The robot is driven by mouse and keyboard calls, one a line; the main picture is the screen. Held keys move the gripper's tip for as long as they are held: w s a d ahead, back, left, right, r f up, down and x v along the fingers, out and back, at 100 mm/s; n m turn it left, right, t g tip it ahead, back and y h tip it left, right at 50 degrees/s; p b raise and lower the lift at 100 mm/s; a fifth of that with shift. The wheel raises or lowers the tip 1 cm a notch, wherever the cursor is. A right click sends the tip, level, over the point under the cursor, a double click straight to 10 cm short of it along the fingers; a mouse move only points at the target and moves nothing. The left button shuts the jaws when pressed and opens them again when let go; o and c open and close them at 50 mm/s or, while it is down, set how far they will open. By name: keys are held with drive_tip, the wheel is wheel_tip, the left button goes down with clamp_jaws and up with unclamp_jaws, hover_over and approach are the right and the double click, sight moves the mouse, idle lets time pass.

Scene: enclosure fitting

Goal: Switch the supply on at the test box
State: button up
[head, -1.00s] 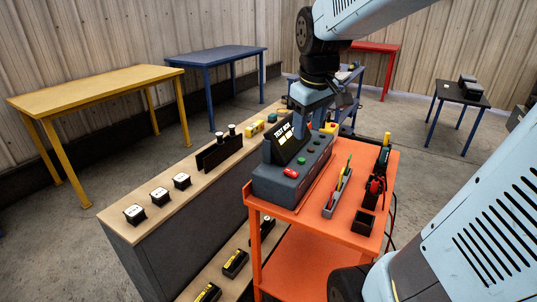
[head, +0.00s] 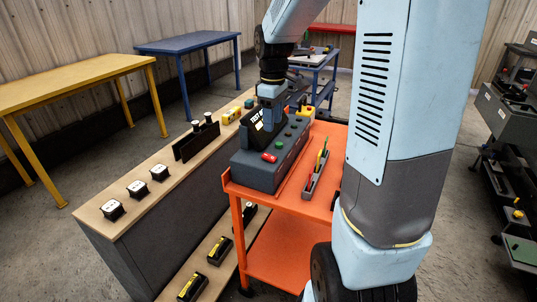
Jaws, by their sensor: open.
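The test box (head: 254,174), a dark grey case with a raised black "TEST BOX" panel (head: 256,128), stands on the orange cart (head: 269,206). Its sloped face has a red rocker-like control (head: 269,157) at the near end and green buttons (head: 280,145) farther along. A yellow part with a red top (head: 306,112) shows at its far end. My gripper (head: 272,108) points down close over the far part of the box, by the raised panel. It is open; its fingertips are partly hidden and I cannot tell whether they touch anything.
A grey tray of pens or tools (head: 315,174) lies on the cart right of the box. My arm covers the cart's right side. A wooden bench (head: 120,222) with white sockets (head: 137,189) stands left. Yellow (head: 70,82) and blue (head: 190,44) tables stand behind.

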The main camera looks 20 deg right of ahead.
sight(272, 157)
wheel_tip(272, 157, down, 12)
drive_tip(key=shift+f, duration=0.15)
idle(0.3)
clamp_jaws()
idle(0.5)
